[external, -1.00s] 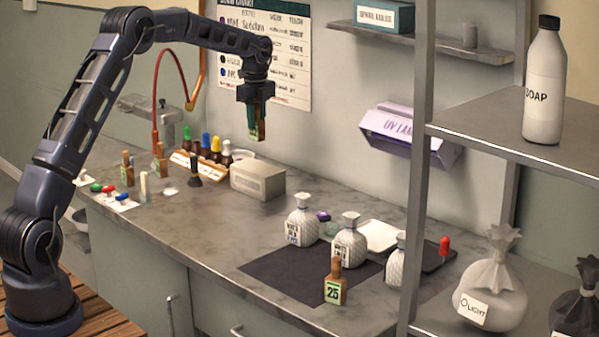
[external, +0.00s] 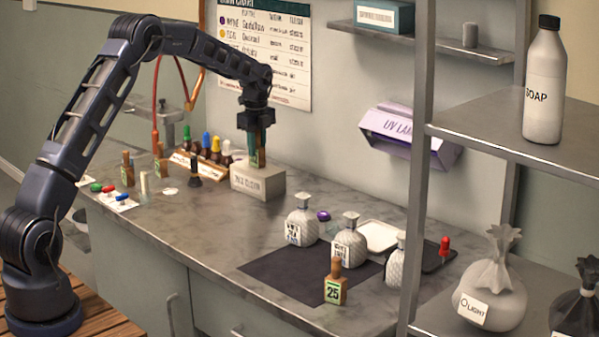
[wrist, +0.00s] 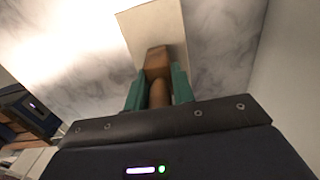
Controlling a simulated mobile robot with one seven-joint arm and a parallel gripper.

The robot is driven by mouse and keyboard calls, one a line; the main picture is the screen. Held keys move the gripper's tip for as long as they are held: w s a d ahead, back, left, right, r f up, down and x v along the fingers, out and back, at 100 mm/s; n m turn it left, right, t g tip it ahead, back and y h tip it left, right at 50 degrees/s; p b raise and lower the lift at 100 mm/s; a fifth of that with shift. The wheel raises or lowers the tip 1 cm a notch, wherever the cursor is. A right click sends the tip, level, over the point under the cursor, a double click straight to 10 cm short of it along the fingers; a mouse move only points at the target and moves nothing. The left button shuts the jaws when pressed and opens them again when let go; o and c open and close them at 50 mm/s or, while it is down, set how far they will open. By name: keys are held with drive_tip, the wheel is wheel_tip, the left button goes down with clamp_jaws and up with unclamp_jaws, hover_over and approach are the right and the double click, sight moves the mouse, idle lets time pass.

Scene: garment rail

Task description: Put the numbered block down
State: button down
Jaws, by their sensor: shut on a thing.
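My gripper (external: 256,150) is shut on a brown wooden numbered block (external: 258,159) with a green label, held upright with its lower end at the top of a grey box (external: 258,183). I cannot tell whether block and box touch. In the wrist view the green fingers of my gripper (wrist: 159,88) close around the block's narrow handle (wrist: 158,93), and the wider body (wrist: 158,63) shows beyond, over the pale box top (wrist: 150,25). The number on the held block is not readable.
A similar block marked 25 (external: 335,289) stands at the counter's front, by a dark mat (external: 290,277). White bottles (external: 302,222) stand right of the box. Dropper bottles (external: 205,145) stand behind left. A shelf post (external: 417,160) rises at right. Bare counter (external: 215,225) lies in front.

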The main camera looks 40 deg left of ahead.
drive_tip(key=shift+f, duration=0.1)
drive_tip(key=c, duration=1.2)
unclamp_jaws()
drive_tip(key=shift+o, duration=0.2)
